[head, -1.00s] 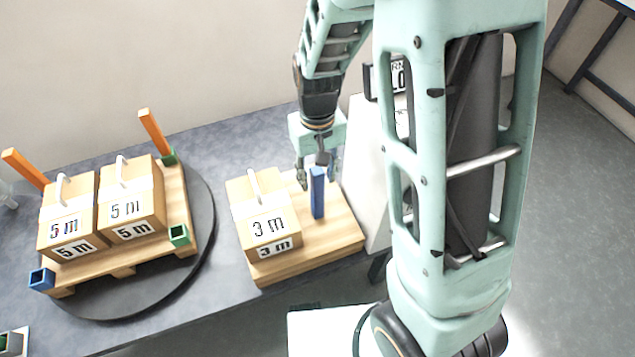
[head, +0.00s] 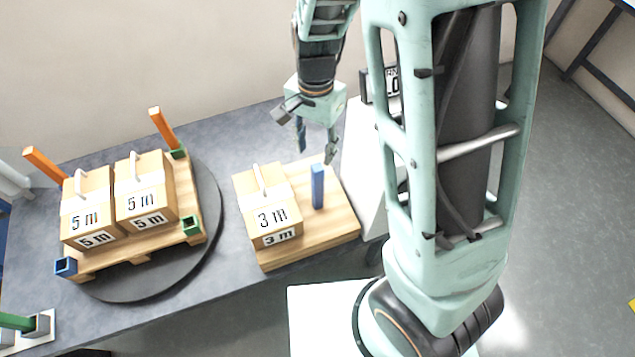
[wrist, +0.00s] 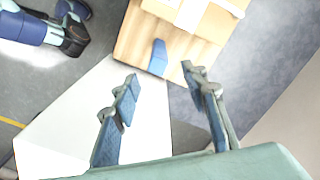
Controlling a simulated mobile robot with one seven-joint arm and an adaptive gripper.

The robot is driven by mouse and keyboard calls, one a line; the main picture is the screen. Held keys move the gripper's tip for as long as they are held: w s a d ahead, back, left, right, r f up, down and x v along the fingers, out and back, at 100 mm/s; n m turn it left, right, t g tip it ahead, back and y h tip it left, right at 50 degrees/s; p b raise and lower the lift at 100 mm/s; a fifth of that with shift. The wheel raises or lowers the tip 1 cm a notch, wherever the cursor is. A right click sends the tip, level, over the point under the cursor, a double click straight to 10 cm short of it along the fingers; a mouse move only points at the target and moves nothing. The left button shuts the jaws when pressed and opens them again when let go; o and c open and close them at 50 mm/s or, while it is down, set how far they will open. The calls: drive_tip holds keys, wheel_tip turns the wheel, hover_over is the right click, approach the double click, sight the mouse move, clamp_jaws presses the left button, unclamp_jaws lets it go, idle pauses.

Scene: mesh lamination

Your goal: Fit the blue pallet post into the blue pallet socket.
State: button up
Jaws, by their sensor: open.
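The blue pallet post (head: 317,186) stands upright on a wooden board, to the right of the box marked 3 m. It also shows in the wrist view (wrist: 158,57), beyond the fingertips. The blue pallet socket (head: 66,266) is a square, open-topped cup at the front left corner of the wooden pallet (head: 140,255). My gripper (head: 317,155) is open and empty, behind and above the post and apart from it. In the wrist view, its two fingers (wrist: 158,80) are spread wide, with the post's image lying between their tips.
The pallet rests on a dark round turntable (head: 213,225) and carries two 5 m boxes (head: 143,195). Orange posts (head: 163,127) stand at its back corners; a green socket (head: 190,225) is front right. The 3 m box (head: 272,217) stands close left of the blue post. A white panel (head: 366,190) is right.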

sight(318, 167)
wheel_tip(318, 167, up, 2)
drive_tip(key=m+p, duration=0.1)
drive_tip(key=m, duration=0.1)
drive_tip(key=m+p, duration=0.2)
drive_tip(key=m, duration=0.1)
drive_tip(key=shift+w+r, duration=0.1)
drive_tip(key=shift+r, duration=0.1)
wheel_tip(318, 167, down, 5)
drive_tip(key=m, duration=0.2)
drive_tip(key=shift+d+f+m+b, duration=0.1)
drive_tip(key=shift+d+m+b, duration=0.05)
drive_tip(key=shift+m+b, duration=0.25)
wheel_tip(318, 167, down, 5)
drive_tip(key=shift+d+f+b, duration=0.15)
drive_tip(key=shift+f+b, duration=0.05)
drive_tip(key=shift+b, duration=0.45)
drive_tip(key=shift+c, duration=0.6)
clamp_jaws()
